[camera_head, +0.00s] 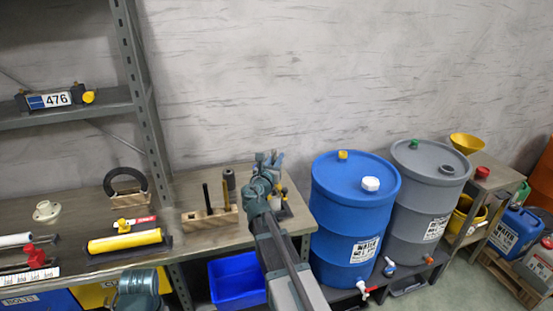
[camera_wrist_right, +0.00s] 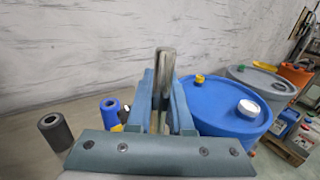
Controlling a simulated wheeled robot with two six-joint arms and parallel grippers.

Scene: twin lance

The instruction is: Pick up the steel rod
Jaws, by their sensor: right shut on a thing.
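The steel rod (camera_wrist_right: 164,62) is a grey metal bar standing up between the blue-grey fingers of my right gripper (camera_wrist_right: 161,98) in the right wrist view. The fingers are closed on its lower part, and its top sticks out above them. In the head view my right gripper (camera_head: 269,166) is over the right end of the workbench (camera_head: 188,192), and the rod is hard to make out there. Part of my left arm shows at the bottom left, but its gripper does not show.
A wooden block (camera_head: 208,222) with dark upright tools stands left of my right arm. A blue drum (camera_head: 345,225) and a grey drum (camera_head: 420,210) stand to the right. A blue bin (camera_head: 232,283) is below the bench. A yellow roller (camera_head: 125,242) lies on the bench.

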